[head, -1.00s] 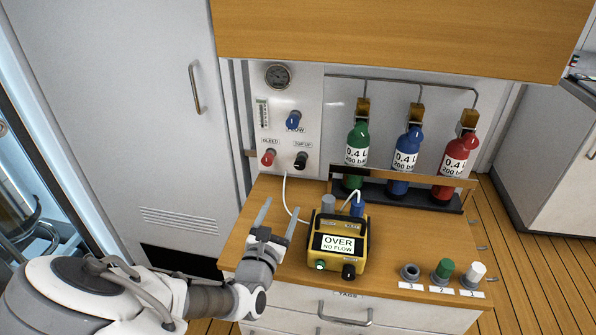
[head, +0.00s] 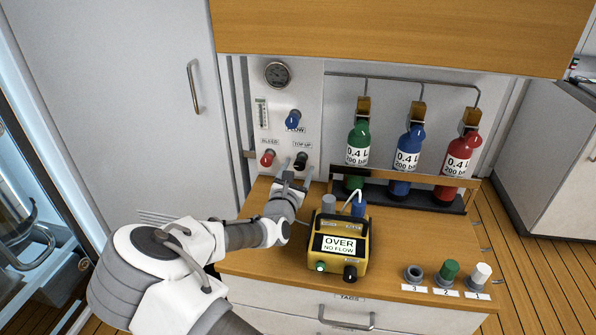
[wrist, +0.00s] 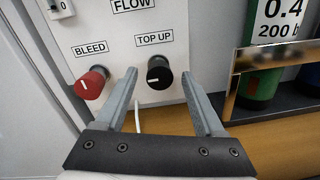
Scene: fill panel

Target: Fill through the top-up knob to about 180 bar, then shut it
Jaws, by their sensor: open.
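The black top-up knob (head: 301,161) sits low on the white panel (head: 285,105), under its TOP UP label. In the wrist view the top-up knob (wrist: 159,75) lies ahead, between the lines of my two open fingers, with its white mark pointing left. My gripper (head: 295,172) is open and empty, just in front of and below the knob; contact cannot be told. My gripper also shows in the wrist view (wrist: 160,85). The round gauge (head: 278,74) is at the panel's top; its reading is too small to tell.
The red bleed knob (wrist: 90,83) is close left of my gripper. The blue flow knob (head: 293,120) is above. A yellow meter (head: 339,244) reading OVER, NO FLOW stands on the counter. Green (head: 357,146), blue (head: 408,150) and red (head: 459,158) cylinders stand at right.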

